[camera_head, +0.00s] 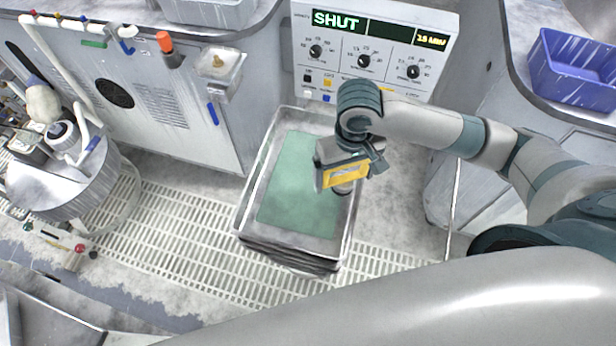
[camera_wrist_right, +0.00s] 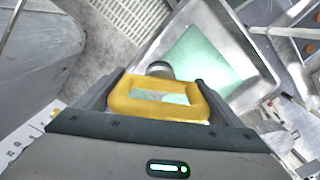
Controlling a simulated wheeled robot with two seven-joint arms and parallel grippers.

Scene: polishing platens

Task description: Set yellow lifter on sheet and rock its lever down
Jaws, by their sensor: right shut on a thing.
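The yellow lifter (camera_head: 349,174) is in my right gripper (camera_head: 352,168), over the right part of the green sheet (camera_head: 299,190) in the head view. In the right wrist view its yellow frame-shaped handle (camera_wrist_right: 158,112) sits between the fingers of my right gripper (camera_wrist_right: 157,102), with a round grey cup (camera_wrist_right: 160,69) beyond it. The green sheet (camera_wrist_right: 205,62) lies in a metal tray beyond the lifter. I cannot tell whether the cup touches the sheet. The lever cannot be made out apart from the handle. My left gripper is not in view.
The metal tray (camera_head: 246,215) has raised rims around the sheet. A control panel (camera_head: 375,45) reading "SHUT" stands behind it. A blue bin (camera_head: 572,72) is at the upper right, and a round drum (camera_head: 62,180) with tools is at the left. Slatted floor (camera_head: 190,240) lies between.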

